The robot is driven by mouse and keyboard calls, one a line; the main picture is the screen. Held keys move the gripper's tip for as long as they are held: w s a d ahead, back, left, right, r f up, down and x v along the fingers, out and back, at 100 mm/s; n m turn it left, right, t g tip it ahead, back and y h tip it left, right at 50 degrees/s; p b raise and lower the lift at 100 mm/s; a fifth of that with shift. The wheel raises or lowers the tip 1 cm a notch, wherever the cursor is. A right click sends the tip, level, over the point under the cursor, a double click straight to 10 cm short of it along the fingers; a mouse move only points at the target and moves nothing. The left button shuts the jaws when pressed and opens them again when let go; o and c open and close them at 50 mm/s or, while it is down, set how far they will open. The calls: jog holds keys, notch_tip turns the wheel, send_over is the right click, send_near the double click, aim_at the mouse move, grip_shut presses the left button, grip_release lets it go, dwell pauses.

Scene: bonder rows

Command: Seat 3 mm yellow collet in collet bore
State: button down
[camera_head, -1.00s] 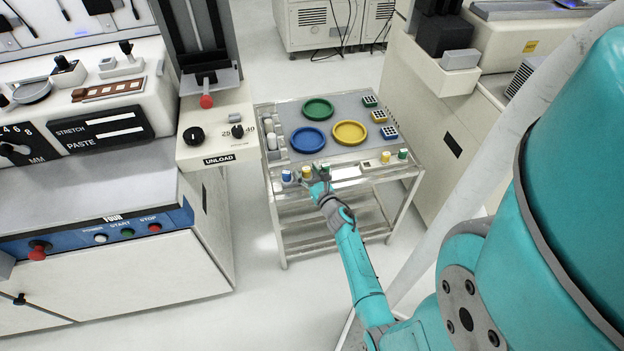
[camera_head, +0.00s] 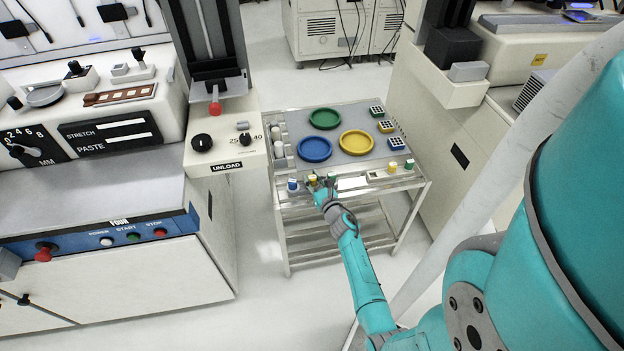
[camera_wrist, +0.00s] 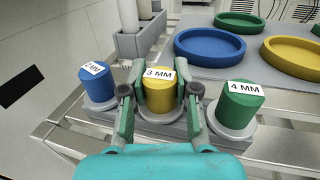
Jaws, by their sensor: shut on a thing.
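The yellow collet (camera_wrist: 160,92), labelled 3 MM, stands upright in a grey holder between my gripper's two fingers in the wrist view. My gripper (camera_wrist: 160,100) is shut on it, one finger at each side. The collet still sits low in its holder, and its lower part is hidden. In the head view, my gripper (camera_head: 318,184) is at the front edge of the trolley, at the yellow collet (camera_head: 312,178). I cannot make out a collet bore in either view.
A blue 2 MM collet (camera_wrist: 96,82) stands left of the yellow one and a green 4 MM collet (camera_wrist: 240,103) right, both close to my fingers. Blue (camera_head: 315,149), green (camera_head: 324,118) and yellow (camera_head: 356,142) round trays lie behind.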

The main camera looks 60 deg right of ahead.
jog(key=shift+r, duration=3.4)
jog(key=shift+w, duration=0.1)
jog(key=w+a+r+n+t+y, duration=0.1)
jog(key=w+a+r, duration=0.1)
jog(key=w+a, duration=0.75)
jog(key=w+a+r+n+y, duration=0.1)
jog(key=w+a+y, duration=0.1)
jog(key=a, duration=1.5)
jog(key=w+a+r+n+t+y, duration=0.1)
jog(key=w+a+r+y, duration=0.1)
jog(key=a, duration=1.6)
jog(key=shift+w+a+r+n, duration=0.2)
jog(key=shift+w+n, duration=0.1)
jog(key=shift+w, duration=0.15)
